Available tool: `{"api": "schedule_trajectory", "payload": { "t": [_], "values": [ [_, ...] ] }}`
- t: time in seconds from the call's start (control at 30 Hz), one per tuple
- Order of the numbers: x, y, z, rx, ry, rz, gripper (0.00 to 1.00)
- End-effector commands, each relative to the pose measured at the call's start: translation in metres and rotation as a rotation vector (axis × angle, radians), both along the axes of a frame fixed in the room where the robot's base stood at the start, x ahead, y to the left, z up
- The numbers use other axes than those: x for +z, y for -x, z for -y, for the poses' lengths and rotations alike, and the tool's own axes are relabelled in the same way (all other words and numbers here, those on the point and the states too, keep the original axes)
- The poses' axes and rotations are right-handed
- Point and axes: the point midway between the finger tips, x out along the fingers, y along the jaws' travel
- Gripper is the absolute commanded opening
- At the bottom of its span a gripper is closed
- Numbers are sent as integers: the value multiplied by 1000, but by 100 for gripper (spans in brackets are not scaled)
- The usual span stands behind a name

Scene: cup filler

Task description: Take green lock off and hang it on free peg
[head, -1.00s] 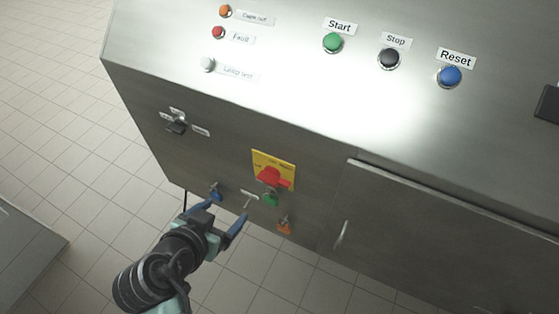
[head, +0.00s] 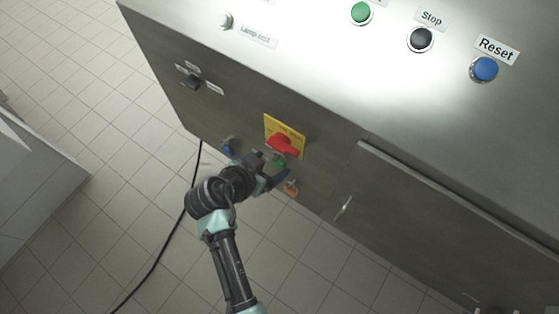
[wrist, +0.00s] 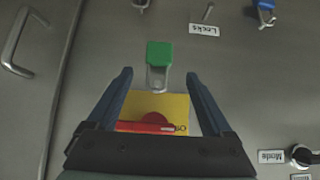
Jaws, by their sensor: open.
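The green lock (wrist: 159,54) hangs by its metal shackle at the edge of the yellow plate (wrist: 178,103) with the red switch handle (wrist: 145,127). In the head view the green lock (head: 280,161) is partly hidden by my gripper, just below the red handle (head: 285,145). My gripper (head: 271,172) is open at the panel. In the wrist view its two fingers (wrist: 158,76) stand either side of the shackle, with nothing held. The bare peg (wrist: 208,12) sticks out by the "Locks" label (wrist: 204,30).
A blue lock (wrist: 265,12) and an orange lock (head: 291,188) hang either side of the bare peg. A door handle (wrist: 22,40) and the mode knob (wrist: 301,155) are on the panel. A black cable (head: 165,240) runs to the floor.

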Motion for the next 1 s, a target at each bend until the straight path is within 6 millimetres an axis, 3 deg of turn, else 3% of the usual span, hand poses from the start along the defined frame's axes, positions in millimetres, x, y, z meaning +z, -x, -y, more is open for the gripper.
{"api": "schedule_trajectory", "payload": {
  "t": [0.2, 0.57, 1.0],
  "values": [
    [-24, -15, 15, -1, 1, -2, 85],
    [-30, -21, 18, -1, -1, 0, 85],
    [-30, -21, 18, 0, 0, 0, 8]
  ]
}}
